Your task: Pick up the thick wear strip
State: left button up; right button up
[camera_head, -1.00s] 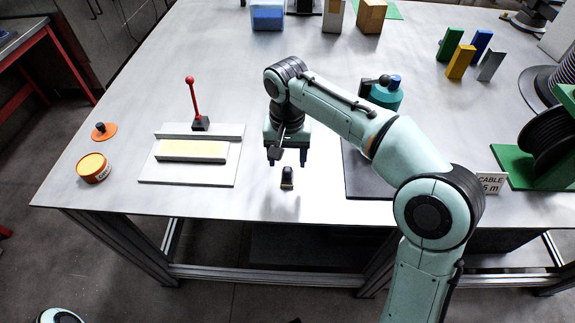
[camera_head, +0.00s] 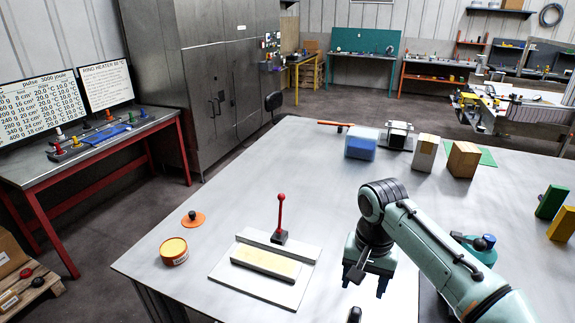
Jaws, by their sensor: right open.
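I cannot clearly pick out a thick wear strip. A conveyor-like frame (camera_head: 515,108) stands far off at the upper right, too small to tell what lies on it. My right gripper (camera_head: 368,283) is open and empty, pointing down above the grey table (camera_head: 330,155). It is to the right of a light plate (camera_head: 226,270) that carries a bar with a pale yellow top (camera_head: 268,262). A small black object (camera_head: 355,314) is just below the gripper at the bottom edge. My left gripper is not in view.
A red-handled lever (camera_head: 281,215) stands behind the bar, with an orange-rimmed tin (camera_head: 174,251) to its left. A blue block (camera_head: 361,143) and wooden blocks (camera_head: 463,159) stand at the table's far side. A red-legged bench (camera_head: 95,150) is at left, beside grey cabinets (camera_head: 215,90).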

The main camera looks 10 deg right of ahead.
aim_at(278, 265)
jog(key=k, duration=1)
